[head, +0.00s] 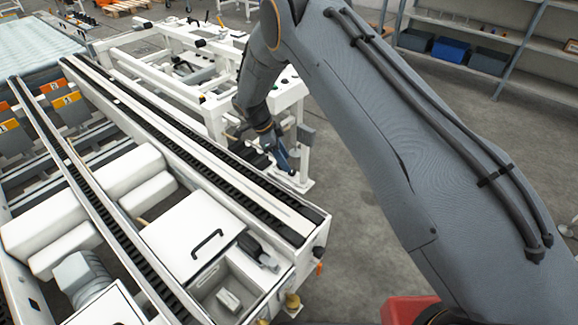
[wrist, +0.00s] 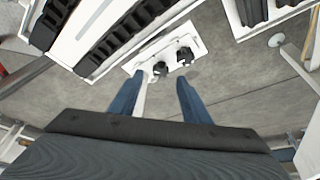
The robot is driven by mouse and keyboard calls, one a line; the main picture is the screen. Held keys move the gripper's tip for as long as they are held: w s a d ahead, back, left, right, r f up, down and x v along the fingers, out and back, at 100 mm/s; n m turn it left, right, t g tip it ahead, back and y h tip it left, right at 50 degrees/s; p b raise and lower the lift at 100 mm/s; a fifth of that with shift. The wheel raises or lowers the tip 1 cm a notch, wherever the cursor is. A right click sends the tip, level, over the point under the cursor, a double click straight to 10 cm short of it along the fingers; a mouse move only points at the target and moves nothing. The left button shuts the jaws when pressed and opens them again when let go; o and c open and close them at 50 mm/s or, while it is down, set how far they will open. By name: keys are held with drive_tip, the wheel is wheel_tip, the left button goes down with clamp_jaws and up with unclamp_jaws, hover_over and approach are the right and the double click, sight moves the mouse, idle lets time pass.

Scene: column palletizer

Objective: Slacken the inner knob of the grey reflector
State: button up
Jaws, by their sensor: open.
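Two black knobs, a left one (wrist: 160,69) and a right one (wrist: 185,55), sit on a pale bracket plate (wrist: 190,35) in the wrist view. I cannot tell which is the inner one. My gripper (wrist: 161,77) has its two blue fingers spread, with the left knob showing between and just past the tips. Nothing is held, and contact cannot be told. The knobs cannot be made out there.
The conveyor's white rail with black chain track (head: 215,165) runs close left of my gripper. A white frame (head: 285,92) stands behind it. Bare floor (head: 345,215) lies to the right.

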sight(292, 173)
drive_tip(key=shift+p+x, duration=0.35)
drive_tip(key=shift+x, duration=1.9)
drive_tip(key=c, duration=1)
